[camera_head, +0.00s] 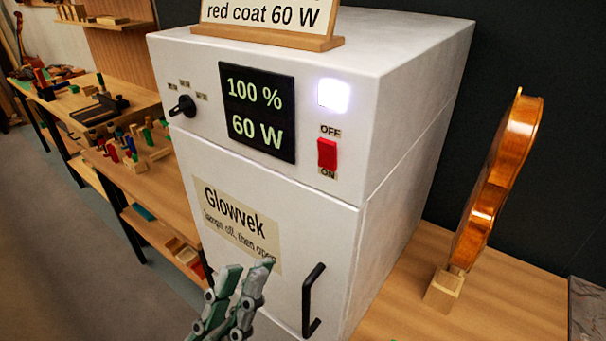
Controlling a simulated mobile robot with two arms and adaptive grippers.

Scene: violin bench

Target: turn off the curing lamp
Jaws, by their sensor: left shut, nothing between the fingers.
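The curing lamp is a white cabinet (335,200) labelled Glowvek, with a note reading "lamps off, then open". Its display (257,112) reads 100 % and 60 W. A white indicator light (333,95) glows at the upper right of the front. Below it is a red rocker switch (327,154), with OFF printed above and ON below. A black knob (183,106) is at the left of the panel. The door, with a black handle (312,300), looks closed. My left gripper (250,275) is shut and empty in front of the door, below and left of the switch. My right gripper is not in view.
A sign (268,22) reading "red coat 60 W" stands on top of the cabinet. A violin body (492,185) stands upright in a wooden block (443,290) on the bench to the right. Benches with tools and small coloured items (125,145) run along the left.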

